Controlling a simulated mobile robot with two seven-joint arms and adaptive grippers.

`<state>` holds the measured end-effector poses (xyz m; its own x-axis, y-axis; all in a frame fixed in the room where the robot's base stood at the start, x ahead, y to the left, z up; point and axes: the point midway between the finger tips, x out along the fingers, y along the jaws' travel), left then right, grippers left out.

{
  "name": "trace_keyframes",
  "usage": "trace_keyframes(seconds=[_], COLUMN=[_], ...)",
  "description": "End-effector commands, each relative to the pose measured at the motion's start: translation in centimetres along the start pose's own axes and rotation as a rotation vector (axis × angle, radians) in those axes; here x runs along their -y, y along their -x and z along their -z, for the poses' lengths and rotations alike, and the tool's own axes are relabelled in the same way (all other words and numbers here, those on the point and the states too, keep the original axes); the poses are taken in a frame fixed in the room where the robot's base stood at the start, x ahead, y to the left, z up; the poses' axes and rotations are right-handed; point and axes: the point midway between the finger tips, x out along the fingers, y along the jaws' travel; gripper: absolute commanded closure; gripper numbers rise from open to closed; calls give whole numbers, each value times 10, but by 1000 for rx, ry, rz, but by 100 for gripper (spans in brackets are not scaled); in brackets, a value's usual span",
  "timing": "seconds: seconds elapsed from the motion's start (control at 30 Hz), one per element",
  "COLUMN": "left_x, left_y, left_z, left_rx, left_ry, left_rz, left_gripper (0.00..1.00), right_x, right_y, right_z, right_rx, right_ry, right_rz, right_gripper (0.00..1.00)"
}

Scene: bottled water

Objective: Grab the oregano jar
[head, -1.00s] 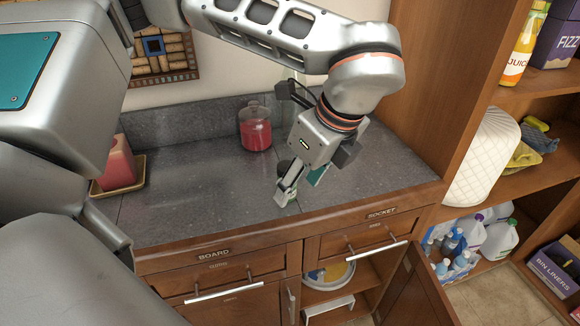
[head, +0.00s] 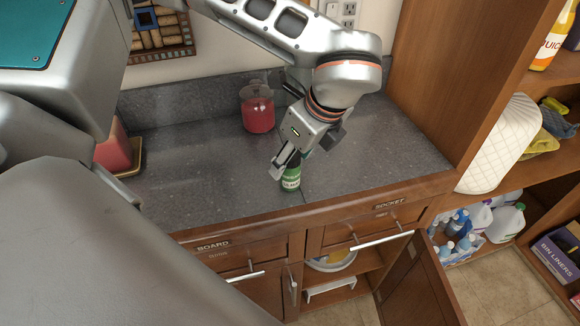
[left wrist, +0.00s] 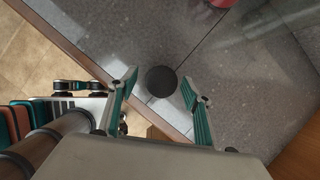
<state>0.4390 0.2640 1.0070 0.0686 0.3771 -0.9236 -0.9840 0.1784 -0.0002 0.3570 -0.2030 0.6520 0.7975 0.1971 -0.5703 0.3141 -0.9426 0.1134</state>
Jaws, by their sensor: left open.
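The oregano jar, a small green jar with a dark lid (head: 291,182), stands upright on the grey counter near its front edge. In the left wrist view its round dark lid (left wrist: 161,81) shows from above, between the tips of my left gripper (left wrist: 160,92). In the head view my left gripper (head: 288,164) reaches down over the jar from above, and its fingers hide part of the lid. The fingers are open, with a gap on each side of the lid in the wrist view.
A glass pitcher of red liquid (head: 258,108) stands behind the jar. A red block-like thing on a tray (head: 114,150) is at left. A wooden cabinet side bounds the counter at right. Below, a cabinet door (head: 415,285) hangs open. Counter left of the jar is clear.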

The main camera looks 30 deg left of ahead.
Motion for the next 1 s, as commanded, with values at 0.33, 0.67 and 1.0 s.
trace_keyframes(seconds=[0.33, 0.67, 1.0], left_x=[0, 0, 0], left_y=[-14, -14, -8], left_z=[0, 0, -2], left_rx=[-1, -1, -1], left_ry=[0, 0, 0], left_rz=[-1, -1, 0], left_gripper=[51, 93, 93], right_x=[-2, -2, -1], right_y=[0, 0, -1], right_z=[9, 9, 6], right_rx=[-14, -14, -9], right_ry=[1, -2, -2], right_rz=[-3, -3, -2], right_gripper=[60, 60, 60])
